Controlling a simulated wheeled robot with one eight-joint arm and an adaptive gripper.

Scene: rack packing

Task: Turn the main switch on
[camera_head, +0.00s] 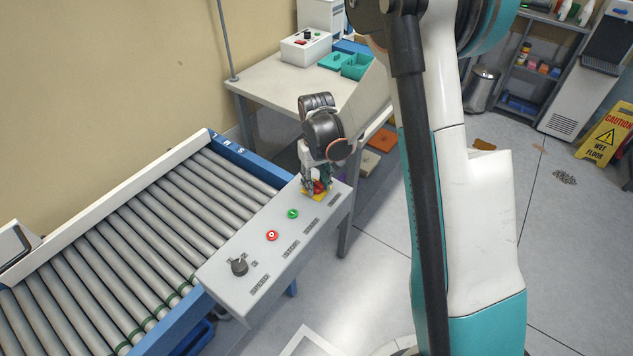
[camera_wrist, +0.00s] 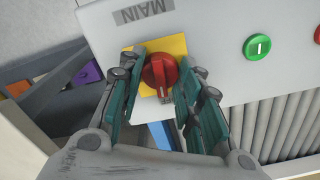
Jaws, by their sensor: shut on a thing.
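The main switch is a red rotary knob (camera_wrist: 159,72) on a yellow square plate (camera_wrist: 176,44), beside the label MAIN, at the far end of the grey control panel (camera_head: 222,277). My gripper (camera_wrist: 158,84) is at the knob, with its teal fingers on either side of it and shut on it. In the head view my gripper (camera_head: 317,184) comes down onto the panel from above and partly hides the knob and the yellow plate.
A green button (camera_head: 293,213), a red button (camera_head: 272,236) and a black speed knob (camera_head: 239,267) sit along the same panel. A roller conveyor (camera_head: 130,235) runs beside it. A table (camera_head: 270,85) with a white box and teal bins stands behind.

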